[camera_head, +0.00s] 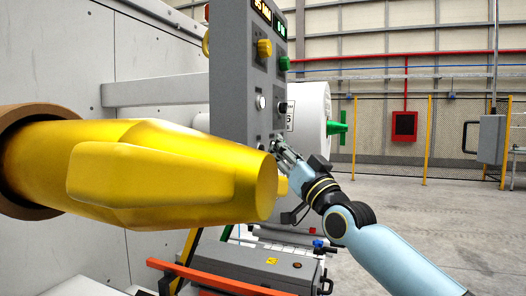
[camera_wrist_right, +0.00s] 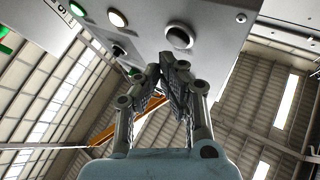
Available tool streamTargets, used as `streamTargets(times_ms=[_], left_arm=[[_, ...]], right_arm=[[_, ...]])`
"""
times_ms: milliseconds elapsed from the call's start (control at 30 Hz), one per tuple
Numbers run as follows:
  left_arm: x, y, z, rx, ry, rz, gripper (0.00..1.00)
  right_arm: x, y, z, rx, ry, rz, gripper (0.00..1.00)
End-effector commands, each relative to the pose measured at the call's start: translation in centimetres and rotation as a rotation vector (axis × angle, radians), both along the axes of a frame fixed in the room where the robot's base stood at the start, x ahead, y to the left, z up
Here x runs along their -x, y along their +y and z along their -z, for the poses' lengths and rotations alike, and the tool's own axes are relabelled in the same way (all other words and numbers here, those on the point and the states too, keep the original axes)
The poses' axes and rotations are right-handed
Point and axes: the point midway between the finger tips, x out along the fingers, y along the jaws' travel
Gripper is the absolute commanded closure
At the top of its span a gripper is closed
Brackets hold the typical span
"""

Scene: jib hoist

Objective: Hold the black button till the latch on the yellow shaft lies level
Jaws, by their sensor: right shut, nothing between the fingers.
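The yellow shaft (camera_head: 215,175) juts from a brown ring at the left of the head view, its blunt end towards the grey control panel. A long raised yellow piece (camera_head: 120,172), which looks like the latch, lies along its near side; I cannot tell whether it is exactly level. A dark round button in a pale ring (camera_wrist_right: 180,38), likely the black button, shows on the panel in the right wrist view. My right gripper (camera_head: 280,147) is shut and empty at the panel's lower part. Its fingertips (camera_wrist_right: 170,62) are just below the button; contact is unclear. My left gripper is out of view.
The grey panel (camera_head: 232,75) also carries a yellow knob (camera_head: 264,48), a green knob (camera_head: 285,63) and a pale lamp (camera_head: 260,102). A white roll with a green end piece (camera_head: 337,128) stands behind it. An orange-red bar (camera_head: 215,278) crosses below. The floor at right is clear.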

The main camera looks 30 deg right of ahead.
Motion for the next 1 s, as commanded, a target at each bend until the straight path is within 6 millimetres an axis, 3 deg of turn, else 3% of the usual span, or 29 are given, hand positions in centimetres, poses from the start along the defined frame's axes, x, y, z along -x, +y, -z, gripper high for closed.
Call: streamTargets(times_ms=[1000], left_arm=[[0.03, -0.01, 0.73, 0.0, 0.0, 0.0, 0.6]], right_arm=[[-0.68, 0.6, -0.02, 0.0, 0.0, 0.0, 1.0]])
